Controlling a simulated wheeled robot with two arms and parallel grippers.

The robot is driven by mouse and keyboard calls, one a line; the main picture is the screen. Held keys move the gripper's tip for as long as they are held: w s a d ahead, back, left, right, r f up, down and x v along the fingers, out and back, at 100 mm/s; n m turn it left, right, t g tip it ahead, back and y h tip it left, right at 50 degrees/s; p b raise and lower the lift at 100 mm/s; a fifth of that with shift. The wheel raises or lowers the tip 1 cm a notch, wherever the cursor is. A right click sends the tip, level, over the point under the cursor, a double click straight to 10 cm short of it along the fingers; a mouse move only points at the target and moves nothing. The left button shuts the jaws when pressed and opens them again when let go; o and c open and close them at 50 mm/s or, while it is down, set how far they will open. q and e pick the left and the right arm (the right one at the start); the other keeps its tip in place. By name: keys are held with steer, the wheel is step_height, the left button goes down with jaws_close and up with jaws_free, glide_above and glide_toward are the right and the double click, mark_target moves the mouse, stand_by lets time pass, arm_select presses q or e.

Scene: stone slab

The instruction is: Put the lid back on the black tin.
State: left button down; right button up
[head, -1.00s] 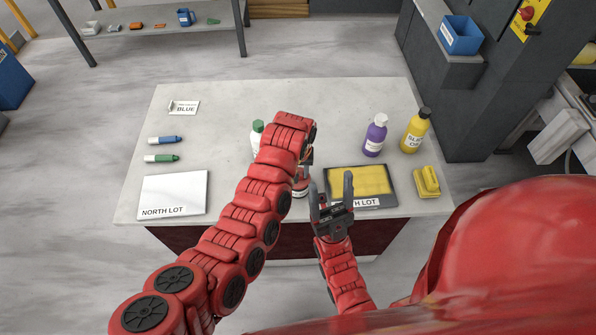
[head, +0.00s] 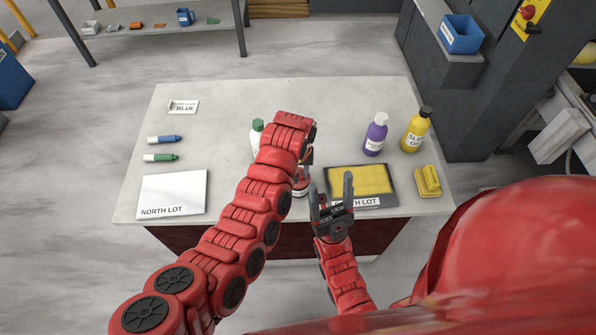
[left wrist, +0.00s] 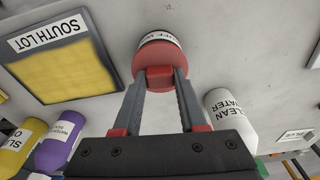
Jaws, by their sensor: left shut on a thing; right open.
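The red round lid (left wrist: 152,58) is in the left wrist view, with a raised grip in its middle. My left gripper (left wrist: 160,80) is shut on that grip. The black tin (left wrist: 146,36) shows as a dark edge with a white label just behind the lid, which covers its top. I cannot tell whether the lid is fully seated or slightly above it. In the head view my left arm hides much of the tin and lid, near the table's front middle. My right gripper (head: 331,190) is open and empty, in front of the South Lot board.
The South Lot board (head: 383,201) with its yellow pad lies right of the tin. Purple (head: 375,135) and yellow (head: 416,132) bottles stand behind it. A white bottle (left wrist: 229,117) stands near the tin. The North Lot board (head: 172,193) and two markers lie left.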

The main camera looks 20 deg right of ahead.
arm_select(q)
steer(key=shift+c, duration=1.9)
jaws_free()
steer(key=shift+o, duration=0.3)
steer(key=o, duration=0.3)
steer(key=shift+r, duration=0.1)
steer(key=shift+r+p, duration=0.6)
steer(key=shift+r, duration=0.7)
steer(key=shift+r+p, duration=0.6)
steer(key=shift+r, duration=1.5)
